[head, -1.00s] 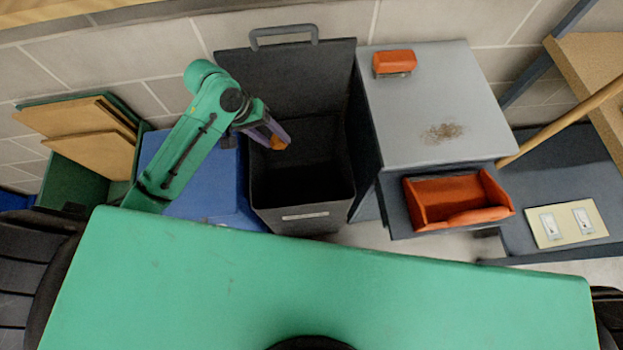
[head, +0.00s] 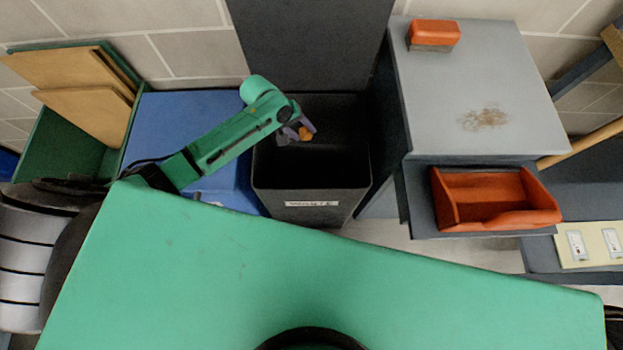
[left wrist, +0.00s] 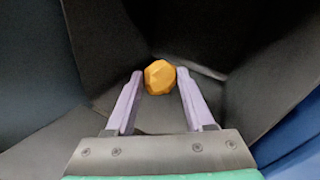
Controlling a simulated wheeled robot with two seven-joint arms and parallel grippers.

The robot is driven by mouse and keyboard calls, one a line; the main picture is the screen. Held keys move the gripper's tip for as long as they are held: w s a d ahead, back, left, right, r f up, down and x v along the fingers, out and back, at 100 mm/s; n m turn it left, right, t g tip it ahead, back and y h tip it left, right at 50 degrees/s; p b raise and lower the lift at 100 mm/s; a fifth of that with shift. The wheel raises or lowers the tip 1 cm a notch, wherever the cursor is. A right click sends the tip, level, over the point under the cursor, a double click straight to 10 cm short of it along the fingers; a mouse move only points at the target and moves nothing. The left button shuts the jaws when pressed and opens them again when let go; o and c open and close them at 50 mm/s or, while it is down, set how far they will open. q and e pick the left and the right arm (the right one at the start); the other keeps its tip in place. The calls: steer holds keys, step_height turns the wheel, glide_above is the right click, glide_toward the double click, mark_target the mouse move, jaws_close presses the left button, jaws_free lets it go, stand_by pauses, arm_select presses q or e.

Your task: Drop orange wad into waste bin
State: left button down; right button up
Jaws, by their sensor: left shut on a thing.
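The orange wad (head: 304,133) is a small faceted lump between the fingertips of my left gripper (head: 298,132). In the left wrist view the wad (left wrist: 160,77) sits at the tips of the two pale purple fingers, and my left gripper (left wrist: 160,85) is shut on it. The waste bin (head: 312,205) is a dark grey box with a white label on its front and its lid raised behind. The gripper and wad are over the bin's open mouth, towards its left back part. The bin's dark inside shows beyond the wad. My right gripper is not in view.
A blue box (head: 190,125) stands left of the bin. A grey cabinet (head: 470,90) stands to its right, with an orange-handled brush (head: 434,33) on top and an orange tray (head: 490,205) lower down. A green surface (head: 290,270) fills the front.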

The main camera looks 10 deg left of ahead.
arm_select(q)
steer(key=shift+r, duration=0.15)
steer(key=shift+c, duration=1.6)
jaws_free()
steer(key=shift+o, duration=0.6)
steer(key=shift+a+r, duration=0.1)
steer(key=shift+r, duration=0.2)
steer(key=p+v, duration=0.2)
steer(key=v, duration=1.2)
steer(key=shift+s+f, duration=0.1)
